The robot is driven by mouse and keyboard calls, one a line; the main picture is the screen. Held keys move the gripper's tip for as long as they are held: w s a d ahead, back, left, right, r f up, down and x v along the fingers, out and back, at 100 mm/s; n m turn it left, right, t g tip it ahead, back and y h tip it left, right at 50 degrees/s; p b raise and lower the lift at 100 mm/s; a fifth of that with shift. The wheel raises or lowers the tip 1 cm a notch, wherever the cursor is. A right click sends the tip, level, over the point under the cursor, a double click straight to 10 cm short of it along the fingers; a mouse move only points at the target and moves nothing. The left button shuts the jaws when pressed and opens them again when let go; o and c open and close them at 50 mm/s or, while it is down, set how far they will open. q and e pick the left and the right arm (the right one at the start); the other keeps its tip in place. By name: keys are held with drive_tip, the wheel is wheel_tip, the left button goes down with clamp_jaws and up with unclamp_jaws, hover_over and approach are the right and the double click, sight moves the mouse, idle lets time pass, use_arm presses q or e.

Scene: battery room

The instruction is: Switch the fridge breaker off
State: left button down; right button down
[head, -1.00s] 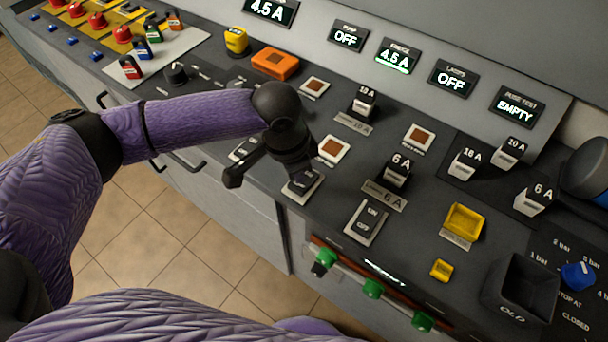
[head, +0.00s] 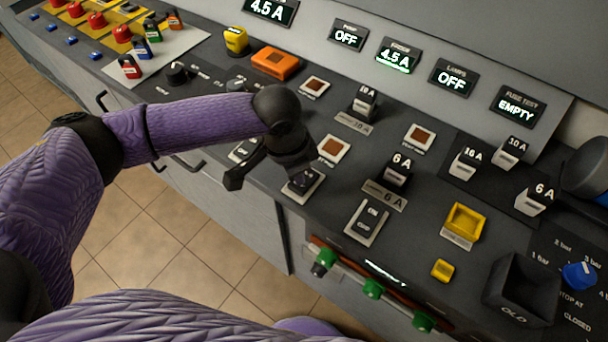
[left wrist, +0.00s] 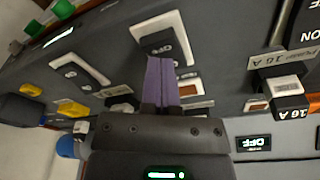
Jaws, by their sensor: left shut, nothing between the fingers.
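The breaker (head: 313,190) under my left gripper is a dark rocker in a pale frame, the middle one of a row of three; its name label cannot be read. My left gripper (head: 301,180) is shut and empty, its tips down at this rocker and partly hiding it. In the left wrist view the purple fingers (left wrist: 161,62) are together at the OFF-marked end of the rocker (left wrist: 158,38); whether they touch it I cannot tell. The fridge display (head: 397,56) reads 4.5 A with a green bar lit. My right gripper is not in view.
A second rocker (head: 367,222) stands to the right, and another (head: 245,150) is partly behind my left arm. Fuse blocks (head: 398,171) and a square brown button (head: 333,149) stand close by. The pump display (head: 348,37) and lamps display (head: 453,79) read OFF.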

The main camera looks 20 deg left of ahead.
use_arm(q)
drive_tip(key=shift+f+b, duration=0.3)
drive_tip(key=shift+f, duration=0.5)
wheel_tip(320, 180, up, 7)
drive_tip(key=p, duration=0.8)
drive_tip(key=shift+r+p, duration=0.15)
drive_tip(key=shift+p, duration=0.25)
